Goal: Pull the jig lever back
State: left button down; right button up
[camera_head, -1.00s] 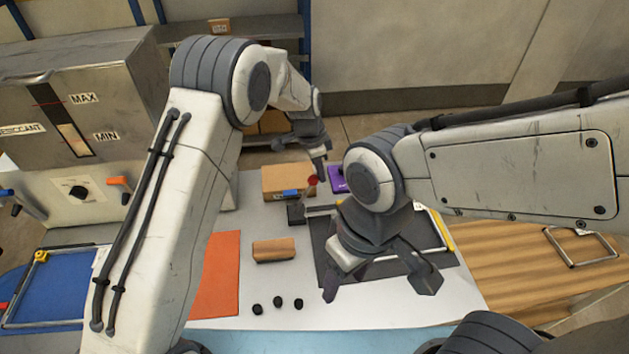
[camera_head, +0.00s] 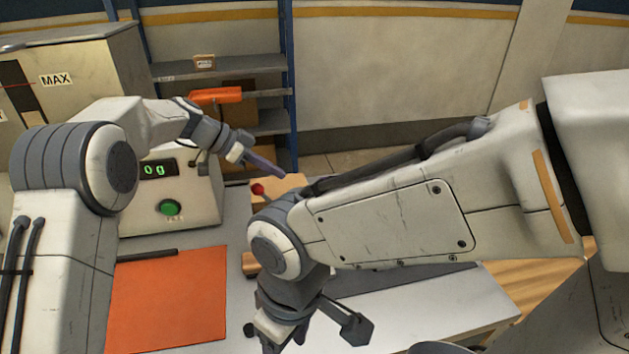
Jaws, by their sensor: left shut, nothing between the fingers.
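The red knob (camera_head: 257,189) of the jig lever shows near the middle, in front of a cardboard box (camera_head: 291,181). The rest of the lever and most of the jig are hidden behind my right arm. My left gripper (camera_head: 282,172) reaches in from the left, just above and to the right of the knob. Its dark fingers are shut with nothing between them and look apart from the knob, though depth is hard to judge. My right gripper (camera_head: 312,335) hangs low in the middle, its fingers spread and empty.
A scale reading 0g (camera_head: 160,170) with a green button (camera_head: 170,208) stands at the left. An orange mat (camera_head: 170,300) lies clear on the white table. A wooden block (camera_head: 249,264) is partly hidden by my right arm. Shelves (camera_head: 220,68) stand behind.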

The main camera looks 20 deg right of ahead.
pick_arm(q)
jog(key=shift+w+r, duration=0.1)
jog(key=shift+r, duration=0.65)
jog(key=d+r+v, duration=0.1)
jog(key=v, duration=0.8)
jog(key=shift+w+a, duration=0.15)
jog(key=shift+w, duration=0.1)
jog(key=shift+r, duration=0.1)
